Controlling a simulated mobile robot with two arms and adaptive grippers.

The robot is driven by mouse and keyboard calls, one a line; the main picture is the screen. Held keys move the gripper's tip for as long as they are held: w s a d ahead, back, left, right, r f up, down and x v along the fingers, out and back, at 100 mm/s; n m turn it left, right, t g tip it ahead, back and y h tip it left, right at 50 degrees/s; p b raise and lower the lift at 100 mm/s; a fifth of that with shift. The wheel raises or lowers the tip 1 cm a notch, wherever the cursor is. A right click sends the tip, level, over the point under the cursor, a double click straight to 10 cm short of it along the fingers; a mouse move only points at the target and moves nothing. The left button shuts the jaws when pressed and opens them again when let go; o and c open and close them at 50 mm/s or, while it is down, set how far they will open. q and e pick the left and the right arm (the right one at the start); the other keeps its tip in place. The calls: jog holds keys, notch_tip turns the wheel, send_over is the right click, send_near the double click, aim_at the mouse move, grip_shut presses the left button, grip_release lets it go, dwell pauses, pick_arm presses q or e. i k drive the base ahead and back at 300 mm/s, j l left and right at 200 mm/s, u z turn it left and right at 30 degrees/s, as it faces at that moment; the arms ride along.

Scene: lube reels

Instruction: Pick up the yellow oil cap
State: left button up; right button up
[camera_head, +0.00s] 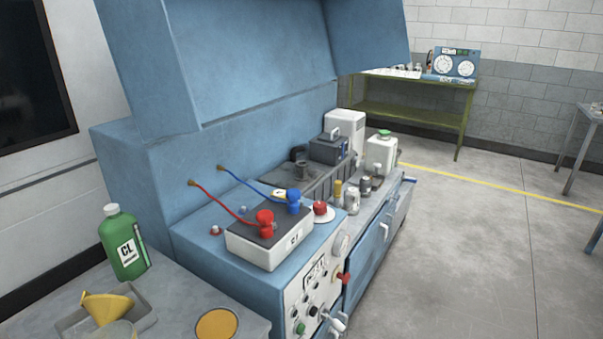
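No object is clearly an oil cap. A flat round yellow-orange disc (217,323) lies on the grey table at the bottom, partly cut by the lower frame edge. A small yellow upright piece (338,189) stands among small jars on the blue bench, too small to make out. A yellow funnel (106,307) lies in a grey tray (72,324) at the bottom left. Neither of my grippers shows in the head view.
A green bottle (124,243) stands behind the tray. A white box (268,243) with red and blue cable clamps sits on the blue bench (190,232). A white jug (380,154) stands farther back.

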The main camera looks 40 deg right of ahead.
aim_at(279, 193)
jog(key=i+l+u, duration=0.15)
jog(key=l, duration=0.6)
jog(key=i+l+u, duration=0.2)
jog(key=l, duration=0.6)
jog(key=k, duration=0.1)
